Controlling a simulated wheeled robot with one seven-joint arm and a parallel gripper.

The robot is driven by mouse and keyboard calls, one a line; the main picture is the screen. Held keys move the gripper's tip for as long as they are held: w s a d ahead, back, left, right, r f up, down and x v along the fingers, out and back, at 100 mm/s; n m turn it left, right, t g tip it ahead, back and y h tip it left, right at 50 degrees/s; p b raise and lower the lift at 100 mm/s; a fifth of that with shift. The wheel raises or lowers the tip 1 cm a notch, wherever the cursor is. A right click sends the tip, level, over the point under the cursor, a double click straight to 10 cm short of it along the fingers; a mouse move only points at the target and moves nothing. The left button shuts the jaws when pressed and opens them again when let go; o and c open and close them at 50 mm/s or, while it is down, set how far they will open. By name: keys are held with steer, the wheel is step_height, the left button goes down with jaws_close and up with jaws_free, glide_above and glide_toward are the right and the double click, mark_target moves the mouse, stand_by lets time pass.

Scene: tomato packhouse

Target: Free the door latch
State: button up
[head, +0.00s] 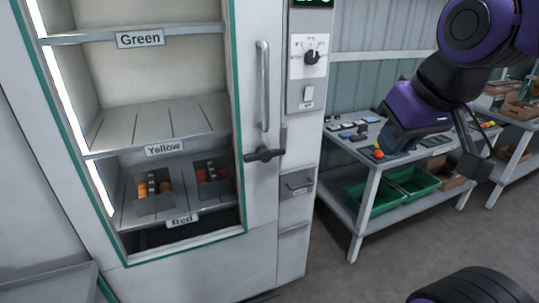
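The door latch (265,155) is a dark lever on the front of a tall white cabinet, lying roughly level at the door's right edge. A long upright grey door handle (263,86) is above it. The cabinet door (258,205) looks closed, with a green-edged window onto the shelves. My gripper (476,158) is at the right, in front of the tables and well away from the latch. It touches nothing that I can make out. Its fingers are dark and seen at an angle, so their opening is unclear.
Shelves behind the window are labelled Green, Yellow (164,148) and Red; two trays (155,205) hold tomatoes. A control panel (309,57) with a dial and switch is right of the door. A table (360,160) with green crates (375,196) stands further right. Floor before the cabinet's right side looks clear.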

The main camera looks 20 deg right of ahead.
steer(key=shift+w+r, duration=0.1)
steer(key=shift+w, duration=0.3)
jaws_close()
steer(key=w+f+n+t, duration=0.1)
steer(key=w+f, duration=0.1)
steer(key=w, duration=1.3)
steer(key=w+f, duration=0.3)
steer(key=w, duration=1.2)
steer(key=w+f, duration=0.7)
steer(key=w, duration=0.3)
steer(key=shift+w+d+t+y, duration=0.3)
steer(key=shift+w+d, duration=0.1)
steer(key=shift+d, duration=0.05)
steer(key=shift+f, duration=0.1)
glide_above(284, 150)
step_height(284, 150, down, 8)
steer(key=shift+r, duration=0.25)
step_height(284, 150, down, 4)
steer(key=shift+d, duration=0.1)
steer(key=shift+s+f, duration=0.1)
steer(key=shift+f, duration=0.2)
